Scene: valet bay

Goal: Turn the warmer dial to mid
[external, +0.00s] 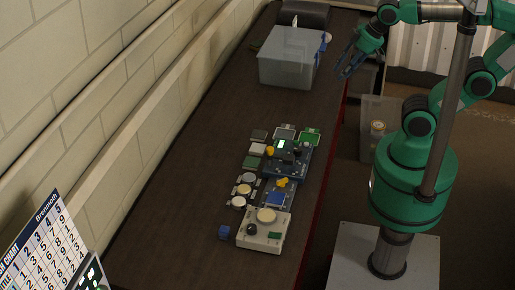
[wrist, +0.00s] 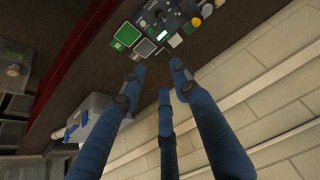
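A beige box-shaped unit, which looks like the warmer (external: 276,242), sits at the near end of the dark bench in the external view. It has a round cream plate (external: 266,215) on top and a small dark knob, which looks like the dial (external: 252,229), at its front left. The dial's setting is too small to read. My gripper (external: 350,62) is far from it, at the bench's far right edge beside the grey bin. Its blue fingers also show in the wrist view (wrist: 160,77), spread apart and empty. I cannot make out the warmer in the wrist view.
A translucent grey bin (external: 290,60) stands at the far end of the bench. Blue and green boards (external: 287,155) and several small round and square parts lie behind the warmer. A small blue cube (external: 224,232) is left of it. The bench between bin and boards is clear.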

